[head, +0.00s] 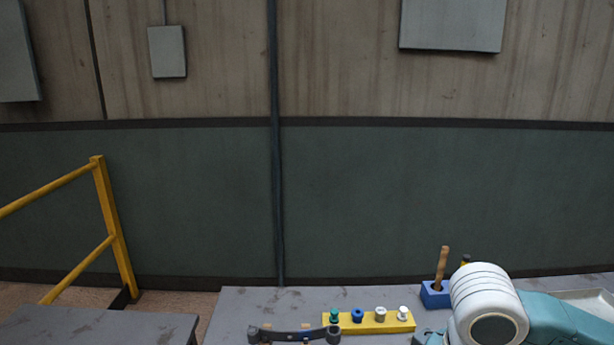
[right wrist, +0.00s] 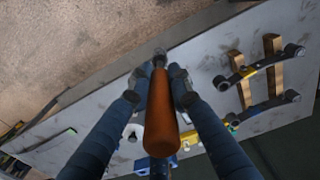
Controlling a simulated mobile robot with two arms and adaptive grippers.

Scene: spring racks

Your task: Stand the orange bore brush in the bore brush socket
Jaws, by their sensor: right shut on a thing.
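In the right wrist view my right gripper (right wrist: 158,86) is shut on the orange bore brush (right wrist: 162,118). Its orange-brown body lies between the two dark blue fingers, and a small grey metal end shows past the fingertips. The brush is above the grey table. In the head view my right arm comes in at the lower right, and its gripper and the brush cannot be made out there. I cannot tell which fixture is the bore brush socket. My left gripper is not in view.
A blue block (head: 432,297) on the table holds an upright brown-handled tool (head: 441,265). A yellow rack (head: 370,326) carries several small coloured pieces. A dark curved arm (head: 292,336) lies left of it. A yellow railing (head: 112,220) stands at the left.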

